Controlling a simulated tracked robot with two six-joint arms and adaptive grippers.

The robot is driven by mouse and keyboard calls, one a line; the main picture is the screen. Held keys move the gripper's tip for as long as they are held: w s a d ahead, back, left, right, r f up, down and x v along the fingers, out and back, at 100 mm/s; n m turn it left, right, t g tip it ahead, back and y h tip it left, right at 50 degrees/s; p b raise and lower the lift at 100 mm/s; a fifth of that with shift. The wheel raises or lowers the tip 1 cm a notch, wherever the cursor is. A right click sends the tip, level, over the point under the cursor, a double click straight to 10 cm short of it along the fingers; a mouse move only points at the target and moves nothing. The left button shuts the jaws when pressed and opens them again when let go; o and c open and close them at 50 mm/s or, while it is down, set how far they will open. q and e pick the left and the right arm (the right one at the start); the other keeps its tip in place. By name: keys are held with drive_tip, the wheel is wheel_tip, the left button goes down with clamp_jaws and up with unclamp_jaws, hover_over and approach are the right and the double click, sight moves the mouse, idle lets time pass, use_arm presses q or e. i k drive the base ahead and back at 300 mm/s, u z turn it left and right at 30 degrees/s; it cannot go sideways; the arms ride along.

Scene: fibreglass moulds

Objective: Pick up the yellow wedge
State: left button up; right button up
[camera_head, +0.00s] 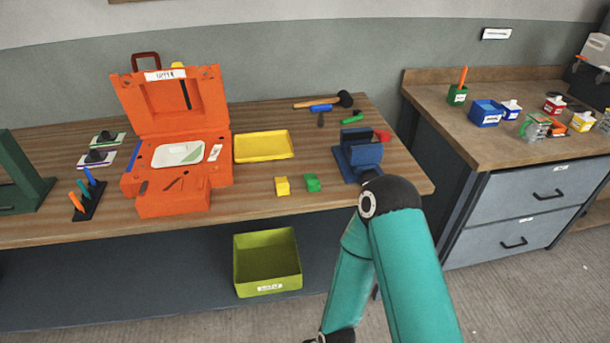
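The yellow wedge (282,186) is a small yellow block near the front edge of the wooden workbench. It sits just left of a similar small green block (312,183), with a narrow gap between them. Nothing covers it, though its exact shape is hard to tell at this size. My teal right arm is bent up at the lower right, its elbow in front of the bench edge. Its gripper is out of the picture, below the bottom edge. My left arm and gripper do not show.
Behind the wedge lies a yellow tray (264,146). A mallet (343,99) lies at the back. A green bin (267,265) stands below. Bench around the wedge is mostly clear.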

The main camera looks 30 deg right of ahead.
sight(282, 186)
drive_tip(key=z, duration=0.25)
drive_tip(key=i, duration=0.85)
